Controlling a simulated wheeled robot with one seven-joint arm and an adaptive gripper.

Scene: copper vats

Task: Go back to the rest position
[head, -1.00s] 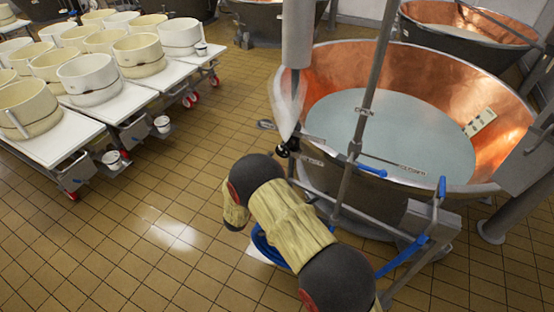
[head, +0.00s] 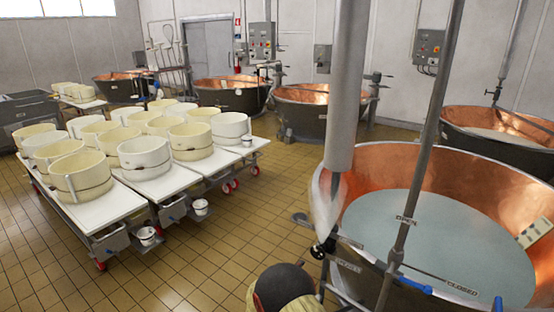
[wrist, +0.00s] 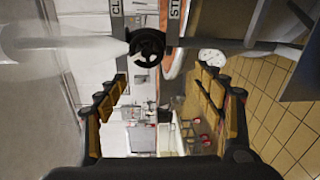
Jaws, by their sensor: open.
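My gripper (wrist: 162,82) is open and empty in the wrist view, its two padded fingers spread left and right. Beyond the fingertips, a black round knob (wrist: 146,46) shows on a pale pipe, between labels partly cut off. I cannot tell the distance between knob and fingers. In the head view, part of my arm (head: 283,288) shows at the bottom edge; the gripper itself is not visible there. The black knob (head: 323,248) by the near vat is also there, at the lower end of a hanging clear sleeve (head: 328,205).
A large copper vat (head: 385,165) with pale liquid fills the lower right, with upright pipes in front. White carts (head: 115,208) with several cream tubs stand at left. More vats line the back. Tiled floor (head: 190,268) is open between carts and near vat.

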